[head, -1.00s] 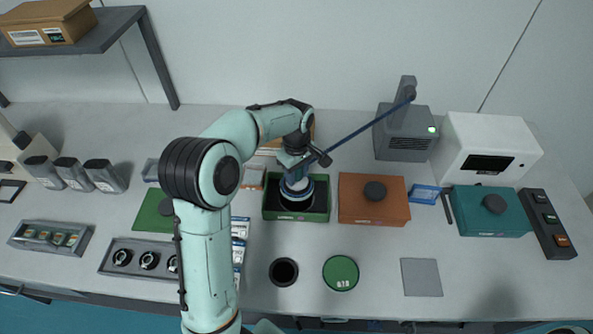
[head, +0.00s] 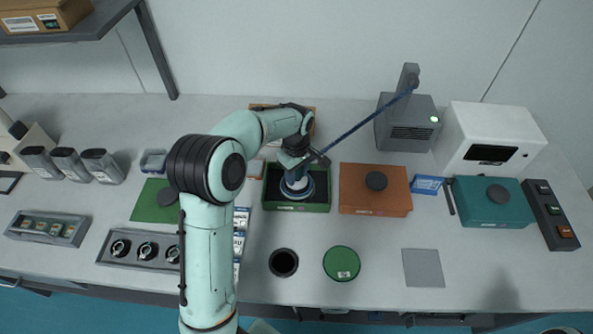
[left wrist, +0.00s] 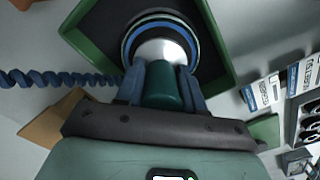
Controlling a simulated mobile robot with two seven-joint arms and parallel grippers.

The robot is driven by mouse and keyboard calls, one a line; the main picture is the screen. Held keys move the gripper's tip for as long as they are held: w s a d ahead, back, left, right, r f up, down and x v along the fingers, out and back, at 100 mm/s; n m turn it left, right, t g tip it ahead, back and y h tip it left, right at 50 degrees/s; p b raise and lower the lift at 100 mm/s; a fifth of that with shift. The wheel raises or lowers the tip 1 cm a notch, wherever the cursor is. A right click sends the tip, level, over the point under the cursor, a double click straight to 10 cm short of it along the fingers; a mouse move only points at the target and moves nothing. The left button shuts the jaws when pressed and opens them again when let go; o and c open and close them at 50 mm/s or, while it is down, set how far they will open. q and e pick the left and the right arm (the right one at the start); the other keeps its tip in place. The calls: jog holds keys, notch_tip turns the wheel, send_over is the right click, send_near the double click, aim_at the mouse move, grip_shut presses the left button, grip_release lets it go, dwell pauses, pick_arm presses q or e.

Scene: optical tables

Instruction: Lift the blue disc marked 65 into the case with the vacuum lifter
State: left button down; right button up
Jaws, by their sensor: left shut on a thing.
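My left gripper (head: 297,168) is shut on the vacuum lifter, whose teal handle (left wrist: 162,88) shows between the fingers in the left wrist view. The lifter's pale metal cup (left wrist: 160,52) points down over a round disc with a blue rim (left wrist: 133,32); in the head view the disc (head: 306,191) is partly hidden by the lifter. The disc is within the walls of the open green case (head: 290,207), which has a dark inside. I cannot tell whether it rests on the case floor. Its marking is not readable. My right gripper is not in view.
A blue hose (head: 365,122) runs from the lifter to a grey pump box (head: 408,128). A closed orange case (head: 365,203) stands right of the green one, a teal case (head: 490,214) farther right. A green disc (head: 341,263) and black round piece (head: 283,263) lie in front.

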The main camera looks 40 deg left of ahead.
pick_arm(q)
jog(key=shift+f, duration=0.35)
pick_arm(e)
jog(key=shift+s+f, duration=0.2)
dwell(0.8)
pick_arm(q)
jog(key=c, duration=0.6)
grip_release()
notch_tip(320, 180, up, 13)
jog(key=shift+w+r+p, duration=0.1)
jog(key=shift+p, duration=0.45)
jog(key=shift+r, duration=0.1)
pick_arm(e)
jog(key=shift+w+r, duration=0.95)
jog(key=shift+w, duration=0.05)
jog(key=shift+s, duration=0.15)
